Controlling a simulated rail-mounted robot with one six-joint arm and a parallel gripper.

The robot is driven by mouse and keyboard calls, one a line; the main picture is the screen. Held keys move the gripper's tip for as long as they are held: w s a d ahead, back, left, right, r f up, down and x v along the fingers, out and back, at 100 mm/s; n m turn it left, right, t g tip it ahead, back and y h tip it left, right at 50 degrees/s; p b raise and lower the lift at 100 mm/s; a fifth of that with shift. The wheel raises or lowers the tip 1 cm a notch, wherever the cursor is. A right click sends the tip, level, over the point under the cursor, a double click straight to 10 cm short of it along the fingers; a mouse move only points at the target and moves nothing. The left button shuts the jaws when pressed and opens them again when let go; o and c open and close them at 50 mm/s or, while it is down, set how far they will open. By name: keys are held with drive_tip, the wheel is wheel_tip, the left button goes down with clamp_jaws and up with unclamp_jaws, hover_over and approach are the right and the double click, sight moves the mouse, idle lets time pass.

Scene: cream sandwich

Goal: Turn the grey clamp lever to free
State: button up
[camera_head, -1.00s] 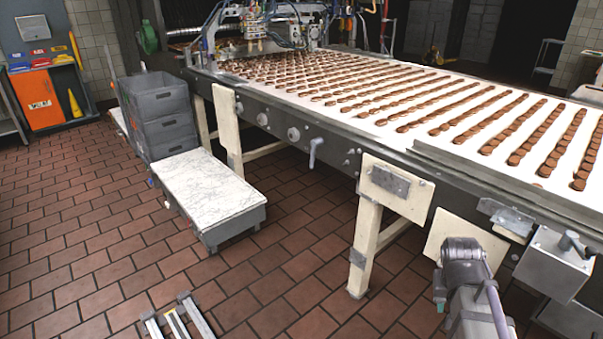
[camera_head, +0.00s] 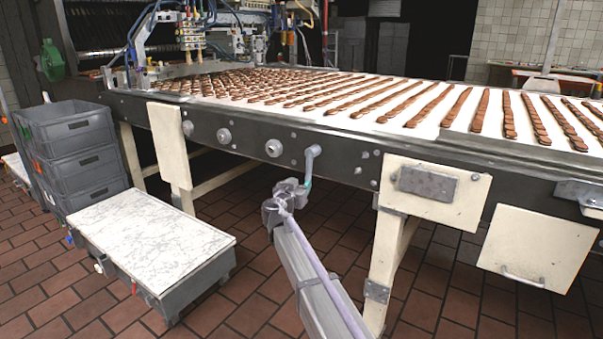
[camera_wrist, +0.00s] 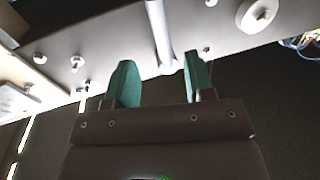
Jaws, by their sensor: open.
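The grey clamp lever (camera_head: 311,160) sticks out from the dark side rail of the conveyor and hangs down with its handle. My gripper (camera_head: 305,188) is reaching up at the lower end of the lever. In the wrist view my gripper (camera_wrist: 158,62) has two green fingers spread apart. The lever (camera_wrist: 160,35) shows between and just beyond their tips, nearer the right finger. Neither finger is clearly touching it. In the head view my wrist partly hides the gap between fingers and lever.
Round knobs (camera_head: 273,148) sit on the rail left of the lever. A cream leg (camera_head: 388,250) stands to the right. A marble-topped cart (camera_head: 150,235) and stacked grey crates (camera_head: 75,150) are at left. Rows of brown biscuits (camera_head: 380,98) lie on the belt.

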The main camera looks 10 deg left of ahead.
sight(310, 172)
drive_tip(key=x, duration=1.1)
drive_tip(key=shift+a, duration=0.1)
drive_tip(key=shift+s, duration=0.1)
clamp_jaws()
